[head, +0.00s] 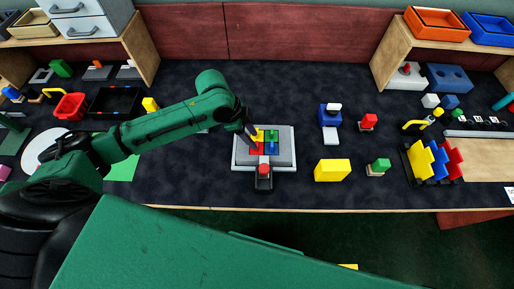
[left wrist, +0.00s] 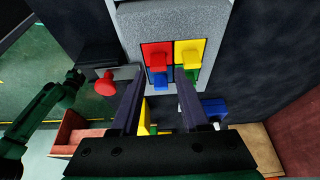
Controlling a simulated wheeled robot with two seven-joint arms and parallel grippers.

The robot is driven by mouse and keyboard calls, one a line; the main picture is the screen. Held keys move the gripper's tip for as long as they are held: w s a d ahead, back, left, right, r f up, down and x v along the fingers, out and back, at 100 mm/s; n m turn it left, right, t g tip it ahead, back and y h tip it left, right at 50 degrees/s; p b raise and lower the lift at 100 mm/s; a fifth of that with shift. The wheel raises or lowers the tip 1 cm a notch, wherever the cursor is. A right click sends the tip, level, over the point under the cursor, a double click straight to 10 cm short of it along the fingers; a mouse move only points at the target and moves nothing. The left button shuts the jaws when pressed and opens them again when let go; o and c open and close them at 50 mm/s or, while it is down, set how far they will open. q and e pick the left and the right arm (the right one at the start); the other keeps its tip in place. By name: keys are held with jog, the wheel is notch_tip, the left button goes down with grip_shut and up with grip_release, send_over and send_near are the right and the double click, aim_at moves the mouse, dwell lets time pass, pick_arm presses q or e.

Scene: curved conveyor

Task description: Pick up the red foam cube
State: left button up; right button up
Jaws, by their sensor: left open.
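No loose, plain red foam cube can be told for sure. A red piece (head: 256,149) with a raised knob is one of several coloured pieces on a grey board (head: 284,163); this red piece also shows in the left wrist view (left wrist: 157,55), beside a yellow one (left wrist: 189,54). My left gripper (head: 251,137) is over the board; in the left wrist view its fingers (left wrist: 158,78) are apart, with a blue piece (left wrist: 160,83) seen between them. My right gripper is out of view.
A red knob (head: 264,169) stands at the board's front. A red bin (head: 70,106) is at left.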

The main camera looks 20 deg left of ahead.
aim_at(260, 150)
pick_arm(q)
jog(key=shift+x, duration=1.45)
jog(key=shift+s, duration=0.1)
grip_shut()
